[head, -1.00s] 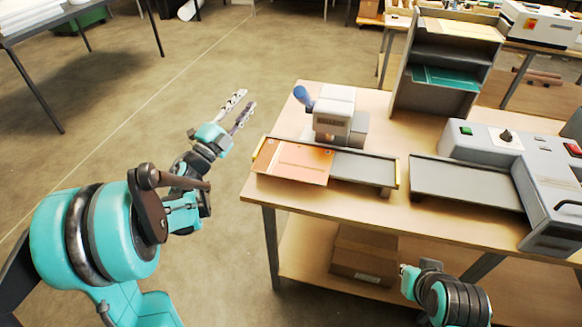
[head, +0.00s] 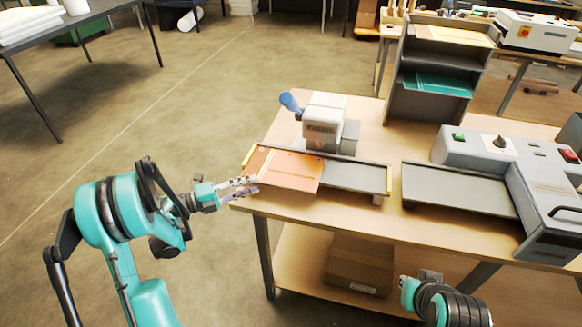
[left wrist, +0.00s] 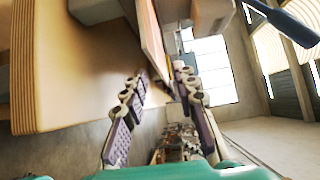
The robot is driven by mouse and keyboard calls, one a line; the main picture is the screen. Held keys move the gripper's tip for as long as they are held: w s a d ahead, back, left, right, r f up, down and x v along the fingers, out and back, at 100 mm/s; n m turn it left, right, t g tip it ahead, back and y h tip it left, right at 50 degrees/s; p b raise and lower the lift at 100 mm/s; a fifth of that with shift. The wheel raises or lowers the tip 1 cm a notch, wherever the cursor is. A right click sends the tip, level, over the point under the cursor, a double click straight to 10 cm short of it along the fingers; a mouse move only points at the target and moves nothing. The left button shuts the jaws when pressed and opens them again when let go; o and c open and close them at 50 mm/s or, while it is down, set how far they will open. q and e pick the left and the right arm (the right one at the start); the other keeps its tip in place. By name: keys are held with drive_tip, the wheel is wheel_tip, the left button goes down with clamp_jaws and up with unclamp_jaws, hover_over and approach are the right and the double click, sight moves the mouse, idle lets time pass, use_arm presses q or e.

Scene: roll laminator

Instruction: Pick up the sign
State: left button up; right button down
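The sign looks like a flat orange sheet (head: 287,171) lying on the left part of a dark tray (head: 357,176), in front of a small white press. My left gripper (head: 253,186) is at the sheet's left end, low over the table's left edge. In the left wrist view my left gripper (left wrist: 160,76) has its fingers apart, with the sheet's edge (left wrist: 152,38) showing edge-on between and beyond the tips. I cannot tell whether either finger touches it.
The white press (head: 322,122) with a blue-knobbed lever (head: 290,102) stands behind the tray. A grey laminator (head: 540,180) with a second tray (head: 458,189) is to the right. A grey shelf (head: 432,68) stands at the back. The floor left of the table is clear.

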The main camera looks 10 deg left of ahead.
sight(270, 179)
use_arm(q)
drive_tip(key=shift+w+d, duration=0.15)
drive_tip(key=shift+d, duration=0.1)
drive_tip(key=shift+w+d, duration=0.2)
drive_tip(key=shift+d, duration=0.1)
drive_tip(key=x, duration=0.1)
drive_tip(key=b+x, duration=0.1)
drive_tip(key=x, duration=0.1)
drive_tip(key=b+x, duration=0.1)
drive_tip(key=x, duration=0.1)
drive_tip(key=shift+f, duration=0.25)
drive_tip(key=shift+w+d+r, duration=0.1)
drive_tip(key=shift+w+d, duration=0.15)
drive_tip(key=shift+d, duration=0.05)
drive_tip(key=shift+c, duration=0.2)
clamp_jaws()
